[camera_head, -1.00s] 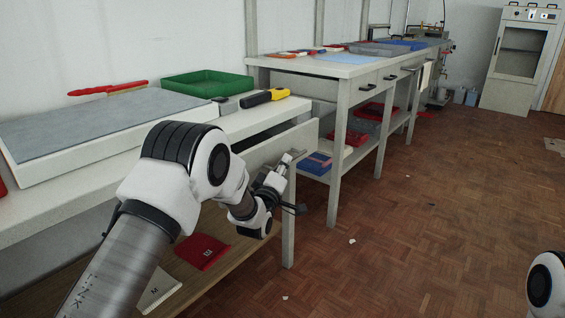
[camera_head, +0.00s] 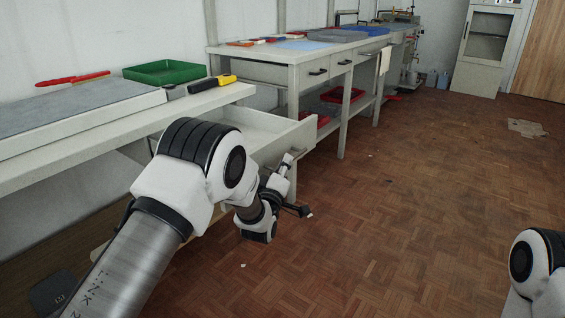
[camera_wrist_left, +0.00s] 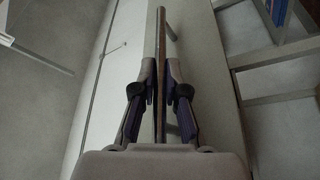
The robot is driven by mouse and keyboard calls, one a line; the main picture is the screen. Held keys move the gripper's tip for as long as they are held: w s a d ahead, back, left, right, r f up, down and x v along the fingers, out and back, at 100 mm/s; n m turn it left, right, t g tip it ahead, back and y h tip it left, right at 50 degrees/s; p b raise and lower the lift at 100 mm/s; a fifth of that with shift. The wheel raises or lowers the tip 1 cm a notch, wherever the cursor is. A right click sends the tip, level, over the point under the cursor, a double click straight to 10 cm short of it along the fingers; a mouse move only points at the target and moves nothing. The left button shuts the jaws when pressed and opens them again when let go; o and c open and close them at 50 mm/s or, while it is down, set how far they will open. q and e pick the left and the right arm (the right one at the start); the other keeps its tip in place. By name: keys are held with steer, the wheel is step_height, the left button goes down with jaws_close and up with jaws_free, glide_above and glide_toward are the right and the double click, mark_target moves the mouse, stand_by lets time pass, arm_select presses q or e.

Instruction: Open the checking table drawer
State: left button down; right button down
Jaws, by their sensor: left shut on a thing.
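The checking table (camera_head: 110,124) stands at the left with its pale drawer (camera_head: 262,127) pulled out, its empty inside partly showing. My left arm hides part of the drawer front (camera_head: 299,139). My left gripper (camera_head: 282,176) is at the outer side of that front. In the left wrist view my left gripper (camera_wrist_left: 160,80) has its two fingers on either side of the drawer's bar handle (camera_wrist_left: 161,45), shut on it. My right gripper is out of view; only a part of my right arm shows at the lower right.
A green tray (camera_head: 165,72), a yellow and black tool (camera_head: 212,84) and a red-handled brush (camera_head: 73,79) lie on the table top. A second long table (camera_head: 268,56) stands beyond. The parquet floor (camera_head: 420,190) to the right is clear apart from small scraps.

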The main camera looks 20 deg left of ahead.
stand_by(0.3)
arm_select(q)
steer(key=c, duration=1.2)
jaws_free()
steer(key=v, duration=1.2)
steer(key=shift+f, duration=0.1)
